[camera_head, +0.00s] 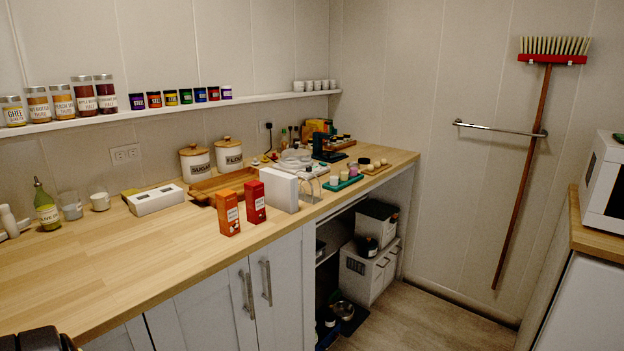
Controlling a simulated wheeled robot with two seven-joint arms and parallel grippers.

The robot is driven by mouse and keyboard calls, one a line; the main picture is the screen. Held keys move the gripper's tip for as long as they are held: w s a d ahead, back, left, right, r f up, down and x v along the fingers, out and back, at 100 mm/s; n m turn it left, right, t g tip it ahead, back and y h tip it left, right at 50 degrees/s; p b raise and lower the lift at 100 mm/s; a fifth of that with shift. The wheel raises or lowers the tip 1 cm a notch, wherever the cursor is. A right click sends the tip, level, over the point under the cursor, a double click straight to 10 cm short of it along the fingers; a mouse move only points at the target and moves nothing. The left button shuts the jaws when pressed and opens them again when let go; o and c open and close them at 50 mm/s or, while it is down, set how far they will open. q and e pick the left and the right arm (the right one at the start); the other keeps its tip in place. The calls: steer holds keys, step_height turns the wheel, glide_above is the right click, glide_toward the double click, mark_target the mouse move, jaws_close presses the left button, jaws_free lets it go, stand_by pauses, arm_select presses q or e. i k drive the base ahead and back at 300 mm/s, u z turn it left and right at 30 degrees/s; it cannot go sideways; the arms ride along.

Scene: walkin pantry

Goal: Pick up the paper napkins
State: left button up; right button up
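A white upright block, which looks like the paper napkins (281,190), stands on the wooden counter near its front edge. A thin metal holder seems to be at its right side. Two boxes, one orange (228,212) and one red (255,202), stand just left of it. A black part, apparently of my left gripper (38,341), shows at the bottom left corner, far from the napkins. Its fingers cannot be made out. My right gripper is not in view.
A white box (156,199), a wooden tray (222,184) and two canisters (195,163) stand behind and left. A green tray (343,182) with small cups is at the right. The counter's left front (110,265) is clear. Cabinets are below.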

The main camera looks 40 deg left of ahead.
mark_target(281, 188)
steer(key=i, duration=1.85)
steer(key=u, duration=3.4)
